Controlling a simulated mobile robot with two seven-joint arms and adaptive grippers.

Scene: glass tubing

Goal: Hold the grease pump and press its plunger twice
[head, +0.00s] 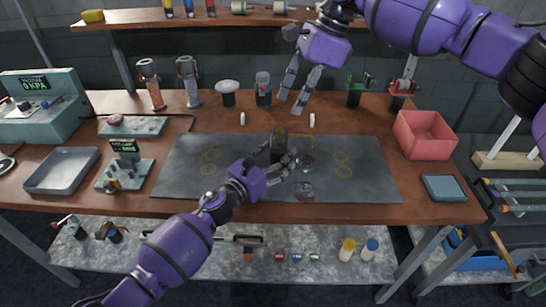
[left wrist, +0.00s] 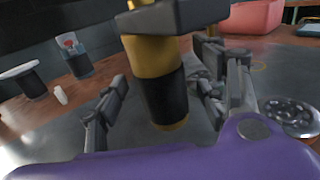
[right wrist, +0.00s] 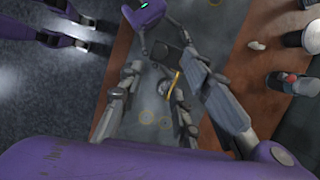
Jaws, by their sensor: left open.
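The grease pump, a brass-coloured cylinder with a black band, stands upright on the grey mat near the middle of the table in the head view (head: 279,143). In the left wrist view the pump (left wrist: 155,75) shows between the two fingers, with a dark part across its top. My left gripper (head: 286,166) is open and low at the pump, with a finger on either side; I see no firm grip. My right gripper (head: 294,104) is open and empty, fingers pointing down, above and behind the pump. In the right wrist view its fingers (right wrist: 165,95) are spread.
Two round clear dishes (head: 305,190) lie on the mat (head: 370,185) close to the left gripper. A red bin (head: 425,135) is at right, a metal tray (head: 62,170) at left.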

